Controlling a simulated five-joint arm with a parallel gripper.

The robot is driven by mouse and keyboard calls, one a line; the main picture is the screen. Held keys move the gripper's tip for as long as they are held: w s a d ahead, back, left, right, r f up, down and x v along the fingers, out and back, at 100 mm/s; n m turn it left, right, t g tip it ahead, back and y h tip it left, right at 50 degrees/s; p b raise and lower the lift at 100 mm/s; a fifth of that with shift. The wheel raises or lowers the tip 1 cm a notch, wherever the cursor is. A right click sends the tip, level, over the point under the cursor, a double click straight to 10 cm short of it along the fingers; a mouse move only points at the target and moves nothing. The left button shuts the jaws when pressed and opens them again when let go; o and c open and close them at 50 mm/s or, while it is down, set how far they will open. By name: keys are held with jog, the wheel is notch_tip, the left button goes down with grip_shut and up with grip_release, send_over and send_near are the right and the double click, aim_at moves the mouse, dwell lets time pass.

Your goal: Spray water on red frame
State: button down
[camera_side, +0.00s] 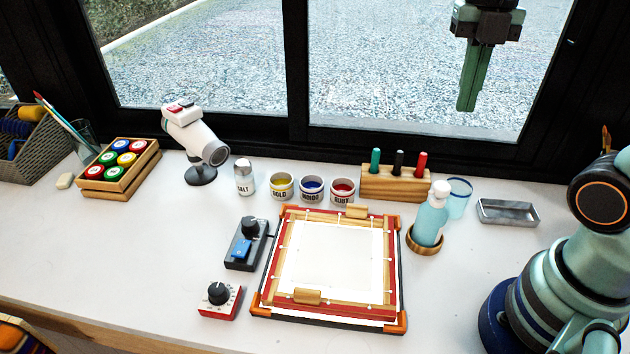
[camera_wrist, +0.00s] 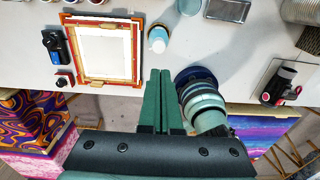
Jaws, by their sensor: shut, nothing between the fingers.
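The red frame (camera_side: 272,264) lies flat on the white table with white cloth (camera_side: 335,260) stretched inside it and dark rails with orange corners around it. It also shows at the upper left in the wrist view (camera_wrist: 138,50). A light blue spray bottle with a white top (camera_side: 431,217) stands upright in a round wooden holder (camera_side: 425,246) right of the frame; the wrist view shows it from above (camera_wrist: 158,40). My gripper (camera_side: 466,108) is high above the table at the upper right, its green fingers shut and empty. In the wrist view my gripper (camera_wrist: 157,72) points toward the table edge, apart from the bottle.
A clear cup (camera_side: 459,197) stands close behind the bottle, with a metal tray (camera_side: 508,212) to its right. A wooden marker block (camera_side: 395,184), paint jars (camera_side: 312,189) and a salt shaker (camera_side: 245,177) line the back. Two knob boxes (camera_side: 246,245) (camera_side: 219,300) sit left of the frame.

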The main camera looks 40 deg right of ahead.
aim_at(443, 186)
jog(key=f, duration=1.4)
jog(key=shift+s+a, duration=0.1)
jog(key=shift+s, duration=0.1)
jog(key=shift+s+f, duration=0.1)
jog(key=shift+f, duration=1.2)
jog(key=shift+r, duration=0.1)
notch_tip(443, 186, up, 14)
jog(key=w, duration=0.1)
jog(key=shift+r, duration=0.25)
